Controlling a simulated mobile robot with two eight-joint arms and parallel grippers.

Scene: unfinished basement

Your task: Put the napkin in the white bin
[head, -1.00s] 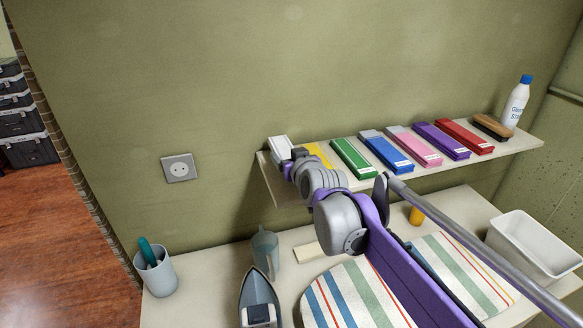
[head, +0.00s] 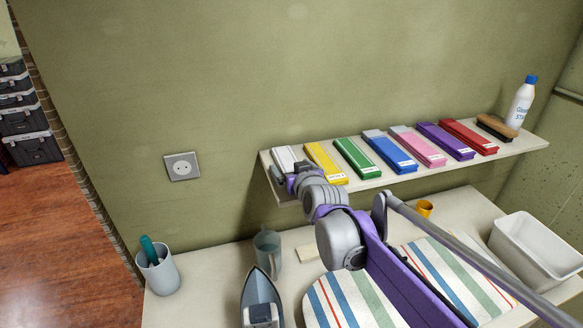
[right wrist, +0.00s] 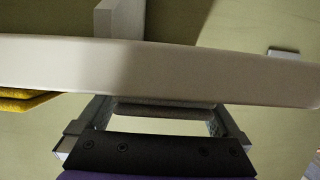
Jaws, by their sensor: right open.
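The white bin (head: 541,247) is an open, empty-looking rectangular tub at the right end of the table. I cannot pick out the napkin for sure. A white flat item (head: 285,158) lies at the left end of the wall shelf (head: 369,181), beside a row of flat coloured packs. My right gripper (head: 284,180) is open at the shelf's front edge, just in front of the white item. In the right wrist view, the gripper (right wrist: 160,112) has a grey strip showing between its fingers, close to the shelf edge (right wrist: 200,72). My left gripper is out of view.
A yellow pack (head: 326,163) lies just right of the gripper. A brush (head: 496,127) and a bottle (head: 521,102) stand at the shelf's right end.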

